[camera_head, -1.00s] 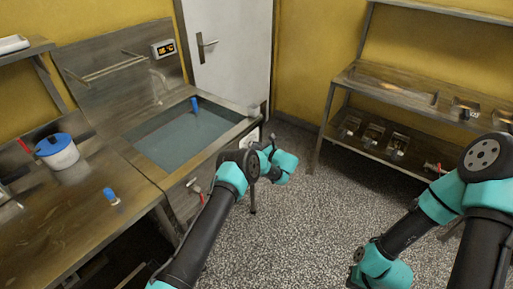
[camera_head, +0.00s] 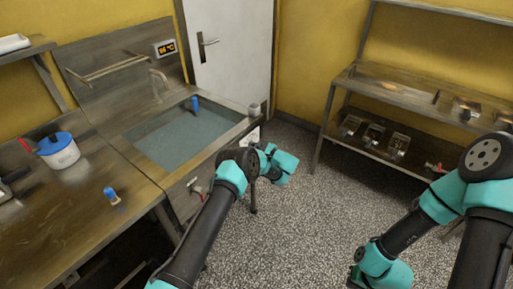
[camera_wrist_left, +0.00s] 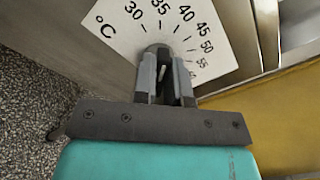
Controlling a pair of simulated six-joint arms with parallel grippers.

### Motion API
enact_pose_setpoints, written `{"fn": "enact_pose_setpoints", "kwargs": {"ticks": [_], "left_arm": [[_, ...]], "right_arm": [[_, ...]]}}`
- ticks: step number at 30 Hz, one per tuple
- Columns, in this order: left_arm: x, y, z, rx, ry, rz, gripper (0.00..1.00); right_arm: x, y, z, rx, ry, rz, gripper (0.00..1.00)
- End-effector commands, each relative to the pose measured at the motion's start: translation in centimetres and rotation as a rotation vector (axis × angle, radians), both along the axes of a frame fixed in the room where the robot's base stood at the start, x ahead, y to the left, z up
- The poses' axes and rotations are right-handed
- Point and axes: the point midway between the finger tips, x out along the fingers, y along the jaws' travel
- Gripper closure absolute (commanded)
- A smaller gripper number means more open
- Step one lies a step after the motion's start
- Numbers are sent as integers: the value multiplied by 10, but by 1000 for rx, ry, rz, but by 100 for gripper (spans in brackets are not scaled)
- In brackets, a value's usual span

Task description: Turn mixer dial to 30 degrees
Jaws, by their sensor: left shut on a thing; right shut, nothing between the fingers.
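The dial's white scale plate (camera_wrist_left: 195,30) shows in the left wrist view, marked °C with numbers from 30 up past 55. My left gripper (camera_wrist_left: 165,65) is shut on the dial knob (camera_wrist_left: 166,52) in front of the plate. The fingers hide most of the knob, so I cannot tell exactly where it points. In the head view the plate (camera_head: 253,136) is a small white patch on the sink unit's right end, behind my left wrist. A small display (camera_head: 165,48) above the sink shows orange digits in °C, seemingly 56.
The sink basin (camera_head: 185,138) holds water and a blue-topped item (camera_head: 194,104). A shelf rack (camera_head: 395,100) stands right. Open speckled floor lies between.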

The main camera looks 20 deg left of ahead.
Motion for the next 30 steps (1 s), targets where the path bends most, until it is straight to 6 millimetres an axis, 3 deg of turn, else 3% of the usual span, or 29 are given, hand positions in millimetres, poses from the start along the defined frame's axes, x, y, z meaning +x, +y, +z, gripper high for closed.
{"fn": "enact_pose_setpoints", "kwargs": {"ticks": [15, 30], "left_arm": [[-1, 0, -2, -165, -422, 0, 100], [-2, 0, -2, -222, -566, 0, 100]], "right_arm": [[0, 0, 0, 0, 0, 0, 100], [0, 0, 0, 0, 0, 0, 100]]}}
